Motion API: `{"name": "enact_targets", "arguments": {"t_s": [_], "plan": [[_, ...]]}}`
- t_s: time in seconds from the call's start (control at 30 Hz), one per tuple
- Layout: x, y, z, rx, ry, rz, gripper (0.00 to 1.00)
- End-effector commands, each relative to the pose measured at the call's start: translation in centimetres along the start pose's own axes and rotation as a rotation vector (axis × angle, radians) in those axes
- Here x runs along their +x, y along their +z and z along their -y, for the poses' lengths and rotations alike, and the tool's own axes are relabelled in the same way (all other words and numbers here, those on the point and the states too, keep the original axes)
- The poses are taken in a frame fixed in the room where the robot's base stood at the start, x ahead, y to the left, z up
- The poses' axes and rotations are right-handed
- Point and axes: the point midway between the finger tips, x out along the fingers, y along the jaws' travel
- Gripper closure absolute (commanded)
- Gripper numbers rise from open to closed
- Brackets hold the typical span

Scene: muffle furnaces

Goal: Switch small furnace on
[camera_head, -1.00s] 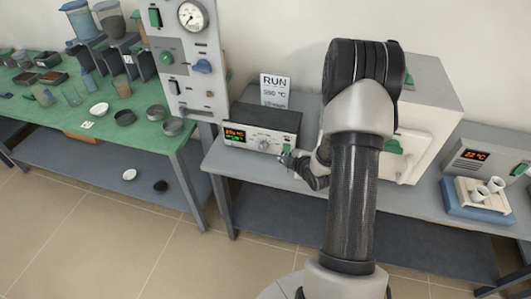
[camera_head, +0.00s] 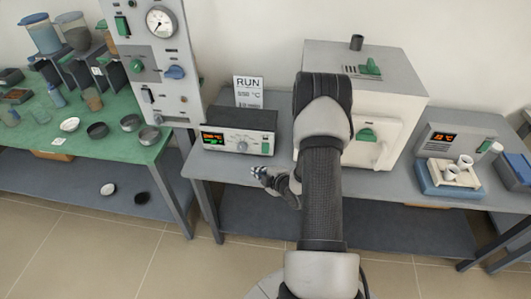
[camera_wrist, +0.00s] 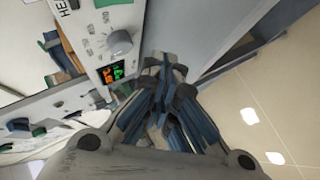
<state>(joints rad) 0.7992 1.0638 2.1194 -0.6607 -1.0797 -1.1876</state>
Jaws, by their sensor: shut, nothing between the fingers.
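A grey controller box (camera_head: 240,125) with a pale front sits on the grey table, left of the white furnace (camera_head: 352,80), which has a green handle (camera_head: 367,134) on its front. The controller front has a lit orange and green display (camera_head: 213,138), a round knob (camera_head: 242,145) and a green switch (camera_head: 265,147) at its right end. My gripper (camera_head: 259,173) is shut and empty, just below and in front of that switch, apparently apart from it. In the wrist view the closed fingers (camera_wrist: 164,68) point towards the panel, near the knob (camera_wrist: 119,42) and the lit display (camera_wrist: 110,72).
A RUN card (camera_head: 248,91) stands behind the controller. A tall panel with a gauge (camera_head: 161,22) stands to the left, beside a green bench (camera_head: 90,147) holding bowls. At right are another unit with an orange display (camera_head: 444,137) and a blue tray (camera_head: 440,185). Floor in front is clear.

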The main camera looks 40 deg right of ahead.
Motion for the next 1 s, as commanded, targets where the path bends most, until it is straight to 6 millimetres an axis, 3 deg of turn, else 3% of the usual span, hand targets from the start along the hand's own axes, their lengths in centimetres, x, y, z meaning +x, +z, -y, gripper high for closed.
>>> {"name": "enact_targets", "arguments": {"t_s": [0.5,1.0], "plan": [[4.7,3.5,-3.3,-0.001,0.002,0.001,1.0],[5.2,3.8,-3.9,0.0,0.001,0.002,1.0]]}}
